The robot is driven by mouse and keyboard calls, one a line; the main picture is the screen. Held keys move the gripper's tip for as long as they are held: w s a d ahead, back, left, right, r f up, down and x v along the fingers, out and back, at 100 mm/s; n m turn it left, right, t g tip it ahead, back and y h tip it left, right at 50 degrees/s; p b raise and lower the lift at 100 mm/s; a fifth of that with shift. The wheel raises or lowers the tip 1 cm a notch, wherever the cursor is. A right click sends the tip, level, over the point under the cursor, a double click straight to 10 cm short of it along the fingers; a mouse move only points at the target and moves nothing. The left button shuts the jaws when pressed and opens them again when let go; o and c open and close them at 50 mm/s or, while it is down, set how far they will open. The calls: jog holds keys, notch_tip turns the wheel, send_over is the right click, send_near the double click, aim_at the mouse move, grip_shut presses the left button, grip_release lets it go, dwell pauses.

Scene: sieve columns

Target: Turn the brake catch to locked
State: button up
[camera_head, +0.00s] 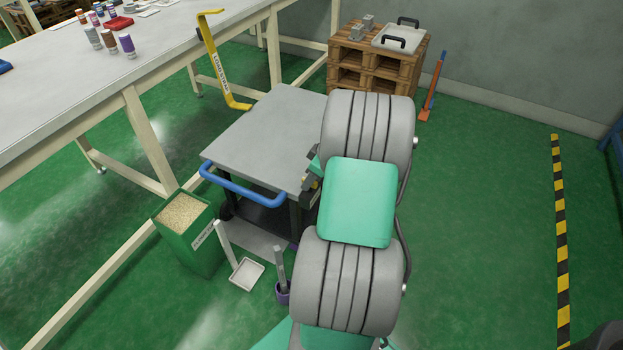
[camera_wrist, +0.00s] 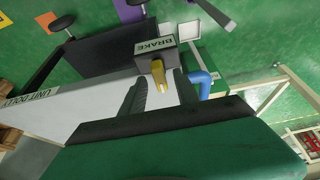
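The brake housing (camera_wrist: 155,47) is a grey box labelled BRAKE on the side of the cart, seen in the wrist view. The yellow brake catch (camera_wrist: 160,75) sticks out from it toward my gripper. Which setting it is at I cannot tell. My gripper (camera_wrist: 160,92) has its two dark fingers apart, one on either side of the catch's line in the picture. I see no clear contact with it. In the head view the grey-topped cart (camera_head: 262,130) stands left of my arm, my gripper (camera_head: 312,180) is at its right edge, and the catch is not distinguishable.
A blue push handle (camera_head: 240,188) runs along the cart's front; it also shows in the wrist view (camera_wrist: 203,84). A green bin of grain (camera_head: 187,235) and a white dustpan (camera_head: 246,273) stand in front. A pallet stack (camera_head: 375,65) is behind.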

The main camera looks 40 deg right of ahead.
jog(key=shift+c, duration=0.6)
grip_shut()
jog(key=shift+r+m, duration=0.1)
jog(key=shift+m, duration=0.3)
jog(key=m+p, duration=0.1)
jog(key=m+h+p, duration=0.1)
jog(key=m, duration=0.1)
jog(key=shift+a+h, duration=0.2)
jog(key=shift+h, duration=0.1)
jog(key=m+h, duration=0.1)
jog(key=m, duration=0.1)
jog(key=m+p, duration=0.1)
jog(key=m, duration=0.2)
jog(key=shift+a+h+p, duration=0.1)
jog(key=shift+h+p, duration=0.2)
jog(key=shift+h, duration=0.1)
jog(key=m, duration=0.2)
jog(key=m+g+h+p, duration=0.1)
jog(key=m, duration=0.1)
jog(key=shift+w+a+h, duration=0.1)
jog(key=shift+w+h, duration=0.05)
jog(key=shift+h, duration=0.15)
jog(key=m+g, duration=0.1)
jog(key=m, duration=0.1)
jog(key=m+h, duration=0.1)
jog(key=m, duration=0.2)
jog(key=shift+g, duration=0.4)
